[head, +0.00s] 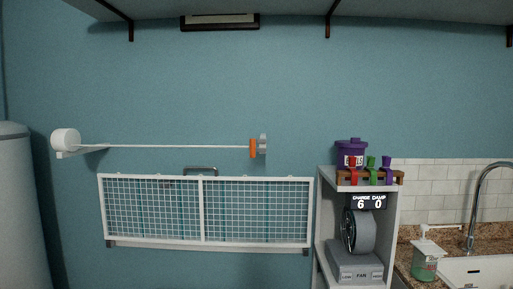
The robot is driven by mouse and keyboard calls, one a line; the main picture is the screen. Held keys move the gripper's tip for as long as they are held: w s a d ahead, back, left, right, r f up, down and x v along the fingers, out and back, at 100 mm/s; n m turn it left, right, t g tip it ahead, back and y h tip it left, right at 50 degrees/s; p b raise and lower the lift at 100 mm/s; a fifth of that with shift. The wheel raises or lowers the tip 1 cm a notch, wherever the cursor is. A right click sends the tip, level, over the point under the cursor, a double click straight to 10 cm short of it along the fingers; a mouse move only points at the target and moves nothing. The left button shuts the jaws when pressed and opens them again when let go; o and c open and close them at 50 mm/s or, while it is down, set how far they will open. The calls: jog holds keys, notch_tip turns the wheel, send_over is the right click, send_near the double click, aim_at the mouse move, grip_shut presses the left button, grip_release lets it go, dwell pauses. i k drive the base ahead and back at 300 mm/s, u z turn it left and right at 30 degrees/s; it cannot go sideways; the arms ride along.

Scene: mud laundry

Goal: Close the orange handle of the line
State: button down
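The orange handle (253,148) is a small upright piece at the right end of a thin white line (170,146) on the blue wall. It sits right beside a pale wall fitting (263,143); I cannot tell whether they touch or whether the handle is open or closed. The line runs left to a white round reel (65,140) on a bracket. My gripper is not in view.
A white wire rack (202,177) is on the wall below the line. At right, a shelf unit (327,215) holds a purple tub (350,149), coloured clips and a fan (360,232). A sink (480,271) is far right, a pale tank (22,210) far left.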

aim_at(252, 146)
jog(key=i, duration=1.75)
jog(key=z, duration=0.1)
